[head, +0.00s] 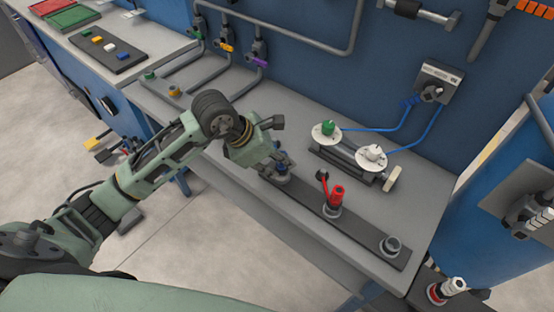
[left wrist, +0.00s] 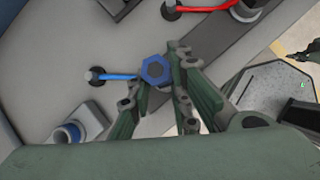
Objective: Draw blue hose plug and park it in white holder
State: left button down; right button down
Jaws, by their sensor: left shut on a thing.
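My left gripper (head: 282,166) is at the left end of the dark rail, shut on the blue hose plug. The plug's hexagonal blue top (left wrist: 156,69) shows at the fingertips in the left wrist view, with a blue lever to its left. In the head view the fingers hide most of the plug, and it appears at or just above its grey socket; I cannot tell whether it is seated. In the left wrist view a pale cup-shaped piece with blue inside (left wrist: 70,136) is at lower left; I cannot tell whether it is the white holder.
A red plug (head: 337,195) with a red lever stands mid-rail, and an empty grey socket (head: 390,246) is at the right end. Behind is a unit with green (head: 328,128) and white (head: 374,153) knobs and blue hoses. Pipes line the wall at left.

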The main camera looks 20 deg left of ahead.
pick_arm(q)
jog(key=shift+r, duration=0.1)
jog(key=c, duration=1.5)
grip_release()
jog(key=shift+c, duration=0.2)
jog(key=v, duration=1.2)
